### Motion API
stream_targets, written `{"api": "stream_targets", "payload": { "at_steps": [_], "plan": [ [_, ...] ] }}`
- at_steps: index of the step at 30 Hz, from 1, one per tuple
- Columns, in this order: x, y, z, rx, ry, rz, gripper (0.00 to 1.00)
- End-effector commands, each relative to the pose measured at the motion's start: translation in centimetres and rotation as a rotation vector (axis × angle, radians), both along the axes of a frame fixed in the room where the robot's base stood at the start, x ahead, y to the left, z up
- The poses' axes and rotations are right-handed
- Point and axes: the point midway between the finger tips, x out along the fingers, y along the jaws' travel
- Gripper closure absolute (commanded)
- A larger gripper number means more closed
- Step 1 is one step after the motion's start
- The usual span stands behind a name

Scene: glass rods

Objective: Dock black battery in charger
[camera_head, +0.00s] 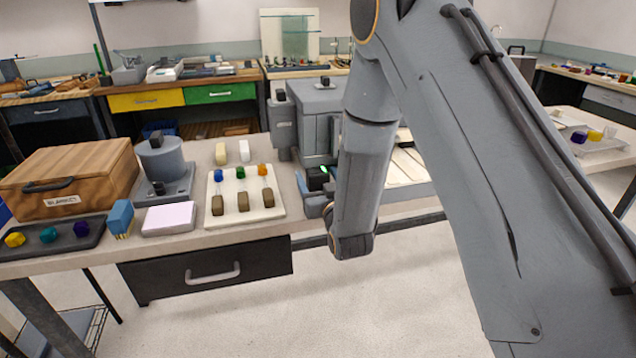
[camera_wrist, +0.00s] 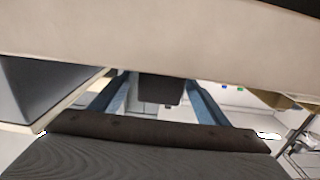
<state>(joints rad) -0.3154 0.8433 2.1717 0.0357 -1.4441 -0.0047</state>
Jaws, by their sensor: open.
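In the head view my gripper (camera_head: 309,193) shows only as blue finger parts at the table's front edge, partly hidden by my arm. Its open fingers sit beside a small black block (camera_head: 316,179) with a green light close by. In the wrist view a dark block (camera_wrist: 160,90) lies between the two blue fingers of my gripper (camera_wrist: 158,97), with gaps on both sides. It may be the black battery, but I cannot tell it from the charger or say whether it is seated.
A grey machine (camera_head: 318,112) stands right behind the gripper. A cream tray (camera_head: 245,217) with coloured and brown pieces is to the left, beside a pale pink block (camera_head: 169,218). A wooden box (camera_head: 80,176) stands farther left. The floor in front is clear.

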Motion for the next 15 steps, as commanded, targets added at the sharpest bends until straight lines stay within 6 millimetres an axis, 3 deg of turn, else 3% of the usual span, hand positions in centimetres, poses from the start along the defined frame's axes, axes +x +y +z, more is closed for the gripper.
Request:
{"api": "stream_targets", "payload": {
  "at_steps": [2,11,15],
  "plan": [
    [-0.01,0.01,0.01,0.000,0.000,0.000,0.38],
    [0.00,0.01,0.10,0.001,-0.002,0.000,0.89],
    [0.00,0.01,0.10,0.001,-0.002,0.000,0.90]
  ]
}}
